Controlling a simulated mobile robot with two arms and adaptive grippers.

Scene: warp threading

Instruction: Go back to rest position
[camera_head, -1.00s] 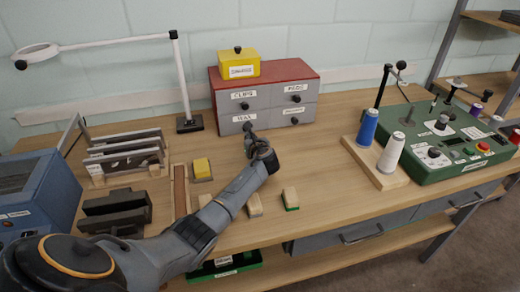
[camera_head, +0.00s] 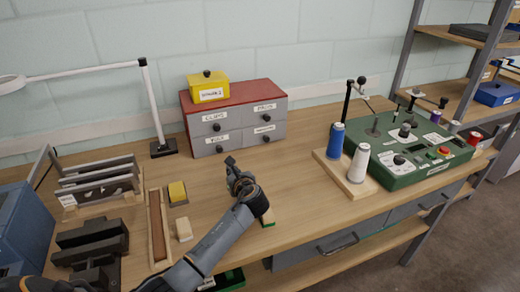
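My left arm comes in from the bottom of the view and reaches over the bench. Its gripper (camera_head: 231,162) points toward the front of the drawer cabinet (camera_head: 236,104), close to the lower left drawer. I see no object in it. Its fingers overlap from this angle, so I cannot tell whether they are open or shut, nor whether they touch the cabinet. The cabinet's drawers look closed. My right gripper is not in view.
Metal frames in a rack (camera_head: 97,184), dark blocks (camera_head: 92,243) and a yellow block (camera_head: 177,192) lie left of my arm. Blue (camera_head: 336,142) and white (camera_head: 359,163) thread cones and a green machine (camera_head: 420,150) stand right. The bench between cabinet and cones is clear.

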